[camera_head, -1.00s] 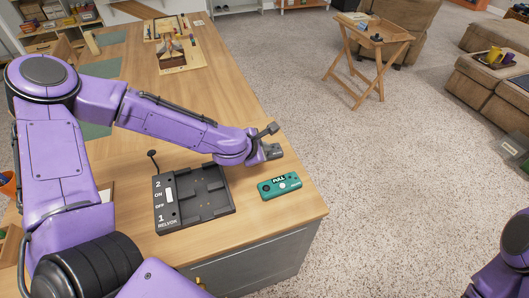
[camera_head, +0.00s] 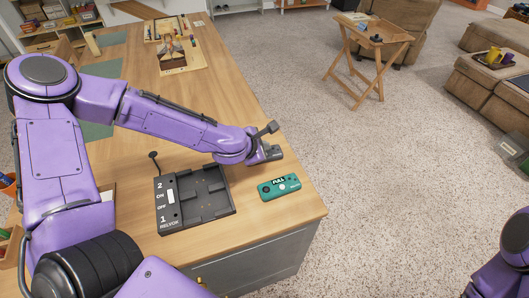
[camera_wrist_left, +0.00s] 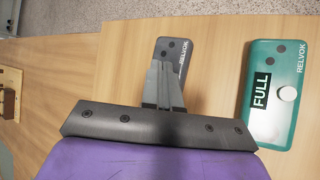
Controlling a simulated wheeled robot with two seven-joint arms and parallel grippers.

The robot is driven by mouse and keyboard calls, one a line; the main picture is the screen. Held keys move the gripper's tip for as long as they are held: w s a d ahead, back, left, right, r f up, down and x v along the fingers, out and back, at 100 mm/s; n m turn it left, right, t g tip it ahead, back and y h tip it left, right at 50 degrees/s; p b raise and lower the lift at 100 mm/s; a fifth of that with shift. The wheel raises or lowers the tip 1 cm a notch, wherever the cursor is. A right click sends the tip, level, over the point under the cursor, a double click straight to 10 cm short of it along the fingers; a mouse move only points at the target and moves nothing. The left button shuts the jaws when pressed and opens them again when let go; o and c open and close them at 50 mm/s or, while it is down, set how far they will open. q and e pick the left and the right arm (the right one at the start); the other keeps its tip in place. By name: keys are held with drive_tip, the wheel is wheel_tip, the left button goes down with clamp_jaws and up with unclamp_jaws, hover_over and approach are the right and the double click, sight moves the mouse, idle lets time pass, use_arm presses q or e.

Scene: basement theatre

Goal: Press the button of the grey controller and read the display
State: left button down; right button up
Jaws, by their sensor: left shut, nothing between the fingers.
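The grey controller (camera_wrist_left: 174,48) lies on the wooden table and shows in the wrist view with dark round spots and the word RELVOK. My left gripper (camera_wrist_left: 160,66) is shut and empty, its fingers over the controller's face. They hide its middle, so I cannot see its button or display, nor tell whether they touch it. In the head view my left gripper (camera_head: 262,153) is at the table's right side, and the controller is mostly hidden there. My right gripper is not in view.
A green controller (camera_head: 279,187) reading FULL, with a white button, lies close by; it also shows in the wrist view (camera_wrist_left: 277,93). A black dock (camera_head: 221,207) labelled RELVOK, with a white switch and empty bays, stands left of it. The table's right edge is near.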

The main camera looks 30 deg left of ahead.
use_arm(q)
wheel_tip(320, 180, up, 5)
drive_tip(key=p, duration=0.5)
idle(0.3)
idle(0.4)
